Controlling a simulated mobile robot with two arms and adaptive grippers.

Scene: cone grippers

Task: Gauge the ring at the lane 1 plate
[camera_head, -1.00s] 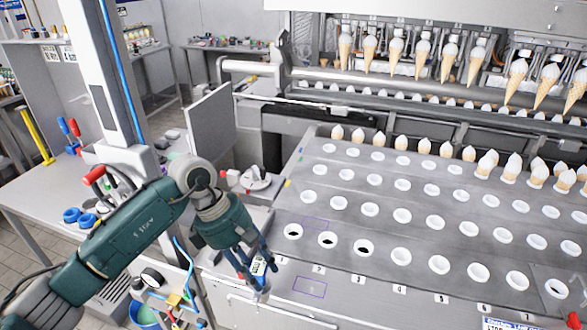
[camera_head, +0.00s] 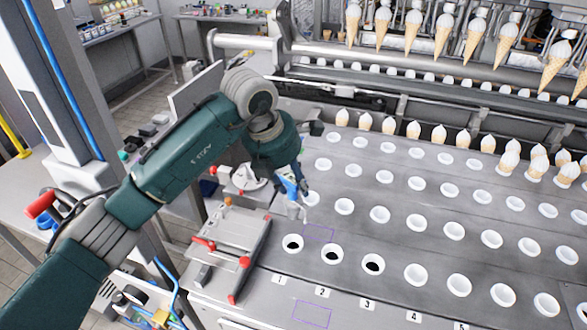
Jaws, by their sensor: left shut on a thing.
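My left gripper (camera_head: 291,186) points down above the conveyor's left edge, shut on a small tool with a blue upper part and a grey lower end (camera_head: 293,210). The tool shows behind the lane 1 front hole in the picture; I cannot tell how high it is above the surface. The lane 1 front plate has a white ring (camera_head: 292,251) around a dark hole, behind the "1" label (camera_head: 279,279). The ring is unobstructed and apart from the tool. My right gripper is not in view.
Lanes 2 (camera_head: 332,264) and 3 (camera_head: 373,273) also have dark front holes; other holes look white. A grey fixture with red handles (camera_head: 225,240) stands left of the conveyor. Cones (camera_head: 438,134) stand along the back. Purple outlines (camera_head: 311,314) mark bare metal.

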